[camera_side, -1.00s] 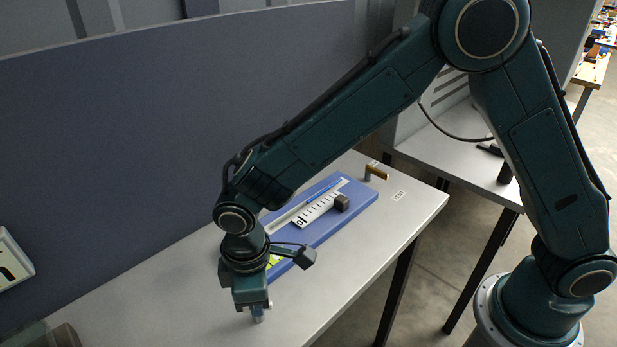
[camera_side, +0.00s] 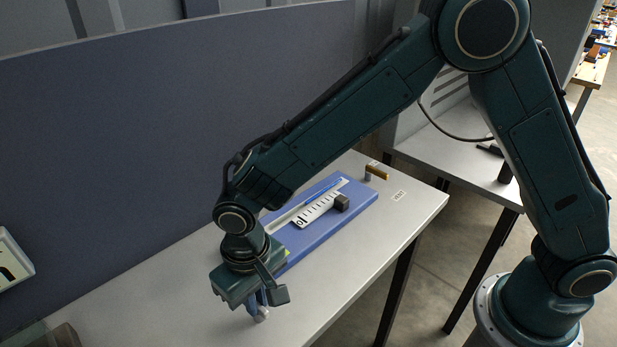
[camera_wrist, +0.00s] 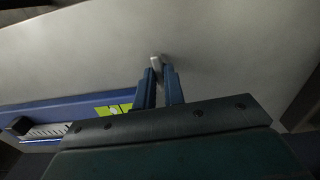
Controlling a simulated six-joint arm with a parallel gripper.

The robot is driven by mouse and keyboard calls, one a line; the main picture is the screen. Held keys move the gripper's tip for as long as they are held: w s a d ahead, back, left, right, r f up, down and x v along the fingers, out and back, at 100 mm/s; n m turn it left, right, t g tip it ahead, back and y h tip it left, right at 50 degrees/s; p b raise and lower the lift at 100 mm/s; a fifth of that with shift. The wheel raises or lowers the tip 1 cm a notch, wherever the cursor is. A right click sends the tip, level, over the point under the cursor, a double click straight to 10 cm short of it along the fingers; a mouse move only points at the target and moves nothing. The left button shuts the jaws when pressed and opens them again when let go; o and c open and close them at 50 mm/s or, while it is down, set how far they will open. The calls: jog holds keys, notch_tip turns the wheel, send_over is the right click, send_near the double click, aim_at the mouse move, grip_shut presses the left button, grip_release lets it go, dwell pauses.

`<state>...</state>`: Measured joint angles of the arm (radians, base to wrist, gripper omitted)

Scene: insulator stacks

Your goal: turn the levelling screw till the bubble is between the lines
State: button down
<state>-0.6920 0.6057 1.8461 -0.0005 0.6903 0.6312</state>
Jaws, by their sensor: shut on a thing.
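My gripper (camera_side: 257,303) points down at the near left end of the blue board (camera_side: 325,232). Its two blue fingers, also seen in the wrist view (camera_wrist: 161,80), are shut on a small light grey knob (camera_wrist: 155,62), which looks like the levelling screw. The knob's end (camera_side: 263,315) shows below the fingers in the side view. A yellow-green patch (camera_wrist: 113,109) with dark marks, apparently the level vial, sits on the board beside the fingers. It is mostly hidden behind my gripper in the side view. I cannot make out where the bubble lies.
The board carries a white scale (camera_side: 315,211) with a dark block (camera_side: 342,203) at its end. A brass-coloured piece (camera_side: 377,172) stands past the board's far end, near a small label (camera_side: 398,196). A dark partition (camera_side: 130,150) runs behind the table. The table's front left is clear.

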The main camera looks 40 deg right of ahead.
jog(key=m, duration=0.4)
jog(key=shift+m, duration=2.3)
jog(key=c, duration=1.5)
grip_release()
jog(key=shift+r, duration=0.15)
notch_tip(320, 180, up, 14)
jog(key=shift+f, duration=0.25)
